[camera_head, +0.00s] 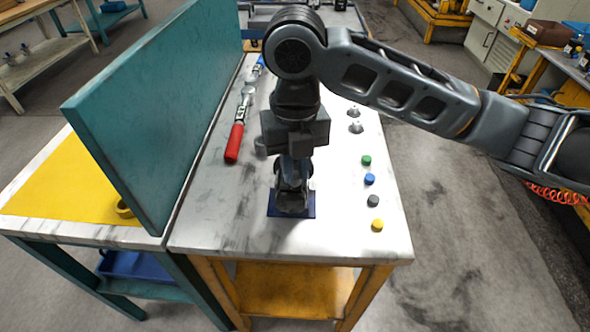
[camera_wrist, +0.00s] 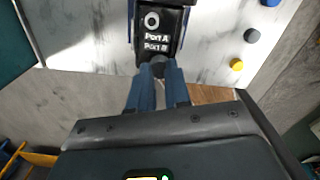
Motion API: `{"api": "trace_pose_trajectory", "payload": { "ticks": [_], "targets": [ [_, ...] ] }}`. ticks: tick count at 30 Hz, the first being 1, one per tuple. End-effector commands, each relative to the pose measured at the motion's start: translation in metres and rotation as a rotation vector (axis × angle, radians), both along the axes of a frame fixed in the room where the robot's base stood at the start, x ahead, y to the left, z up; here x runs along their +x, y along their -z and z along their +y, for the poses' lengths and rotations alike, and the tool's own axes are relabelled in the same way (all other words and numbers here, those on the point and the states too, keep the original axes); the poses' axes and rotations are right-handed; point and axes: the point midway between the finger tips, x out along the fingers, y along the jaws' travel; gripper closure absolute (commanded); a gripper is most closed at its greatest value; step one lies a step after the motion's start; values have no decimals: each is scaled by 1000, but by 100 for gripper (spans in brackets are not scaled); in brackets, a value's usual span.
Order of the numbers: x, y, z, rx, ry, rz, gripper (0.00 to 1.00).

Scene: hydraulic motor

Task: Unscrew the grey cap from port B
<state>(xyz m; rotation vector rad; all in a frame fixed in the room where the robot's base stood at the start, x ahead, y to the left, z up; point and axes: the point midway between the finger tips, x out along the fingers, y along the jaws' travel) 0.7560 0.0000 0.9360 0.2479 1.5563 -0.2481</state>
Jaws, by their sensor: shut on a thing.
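The dark hydraulic motor (camera_wrist: 172,22) stands upright on a blue base plate (camera_head: 308,211) near the front of the worktable, partly hidden by my arm in the head view. In the wrist view its face carries the white words Port A and Port B, with a pale ring above them. A dark grey cap (camera_wrist: 158,60) shows just below the Port B label. My gripper (camera_wrist: 158,76) has its blue fingers closed around this cap. Whether the cap is still threaded in the port cannot be told. The head view mostly hides the fingertips.
Loose green (camera_head: 366,160), blue (camera_head: 369,179), grey (camera_head: 373,200) and yellow (camera_head: 377,225) caps lie along the table's right side. A red-handled wrench (camera_head: 236,140) lies left, beside a tall teal panel (camera_head: 160,110). Two metal fittings (camera_head: 355,127) stand at the back right.

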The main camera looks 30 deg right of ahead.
Motion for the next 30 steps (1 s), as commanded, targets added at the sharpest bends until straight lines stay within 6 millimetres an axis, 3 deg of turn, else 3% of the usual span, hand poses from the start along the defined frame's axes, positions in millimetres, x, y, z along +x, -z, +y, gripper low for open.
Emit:
{"api": "trace_pose_trajectory", "payload": {
  "ticks": [13,24,30],
  "targets": [
    [0,1,0,-1,-52,-1,100],
    [0,2,0,-1,-368,-1,100],
    [0,0,0,0,-429,1,100]
  ]
}}
